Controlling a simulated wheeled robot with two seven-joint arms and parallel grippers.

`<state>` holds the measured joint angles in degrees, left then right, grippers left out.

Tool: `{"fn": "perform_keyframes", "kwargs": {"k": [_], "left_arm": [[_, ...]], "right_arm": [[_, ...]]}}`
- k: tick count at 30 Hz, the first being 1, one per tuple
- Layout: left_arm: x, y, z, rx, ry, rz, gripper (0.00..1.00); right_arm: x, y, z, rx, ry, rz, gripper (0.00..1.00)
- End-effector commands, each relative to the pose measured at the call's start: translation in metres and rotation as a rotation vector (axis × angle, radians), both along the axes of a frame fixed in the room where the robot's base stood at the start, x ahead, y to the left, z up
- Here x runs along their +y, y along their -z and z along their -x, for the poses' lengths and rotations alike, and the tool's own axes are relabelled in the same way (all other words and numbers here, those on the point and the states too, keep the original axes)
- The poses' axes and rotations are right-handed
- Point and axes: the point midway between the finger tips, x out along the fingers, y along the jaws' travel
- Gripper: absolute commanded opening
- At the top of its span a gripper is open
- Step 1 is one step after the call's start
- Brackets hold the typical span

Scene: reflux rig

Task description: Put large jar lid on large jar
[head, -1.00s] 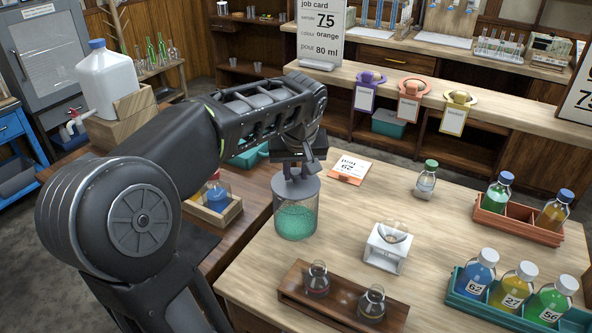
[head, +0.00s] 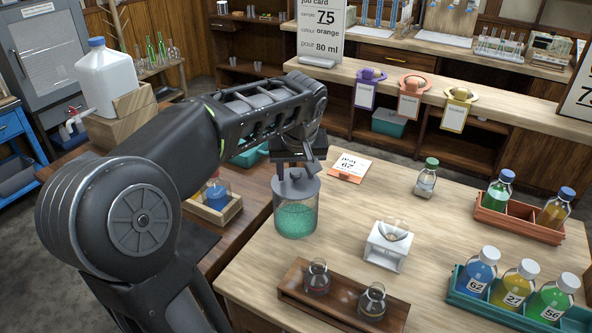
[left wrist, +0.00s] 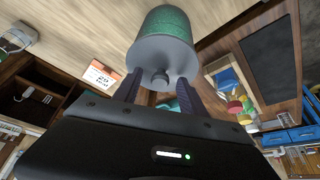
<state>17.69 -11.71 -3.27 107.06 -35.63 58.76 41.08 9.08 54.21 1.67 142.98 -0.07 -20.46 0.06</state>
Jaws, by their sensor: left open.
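The large jar (head: 296,219) stands on the light wooden table below my left gripper, with green granules inside. The grey large jar lid (head: 297,188) sits on the jar's mouth and looks level, its knob pointing up. In the left wrist view the lid (left wrist: 160,56) covers the jar's end, and the green jar (left wrist: 164,22) shows beyond it. My left gripper (head: 297,163) is open just above the lid. In the left wrist view its fingers (left wrist: 158,88) stand apart on either side of the knob. My right gripper is not in view.
An orange-edged card (head: 350,167) lies behind the jar. A white funnel stand (head: 388,246) is to its right. A dark wooden rack (head: 335,309) with two small flasks is in front. Bottle racks (head: 515,313) line the right side.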

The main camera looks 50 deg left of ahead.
Motion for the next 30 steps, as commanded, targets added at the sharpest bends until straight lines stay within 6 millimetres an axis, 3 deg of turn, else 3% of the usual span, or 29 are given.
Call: {"fn": "perform_keyframes", "kwargs": {"k": [5,18,30], "left_arm": [[-0.003,-0.010,0.002,-0.002,0.000,-0.001,0.49],[-0.024,-0.068,0.018,-0.002,0.000,-0.001,0.49],[-0.025,-0.071,0.019,0.000,0.000,0.000,0.49]], "right_arm": [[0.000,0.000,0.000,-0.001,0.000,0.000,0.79],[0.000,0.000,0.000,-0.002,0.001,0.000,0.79],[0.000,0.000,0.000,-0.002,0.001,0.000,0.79]]}}
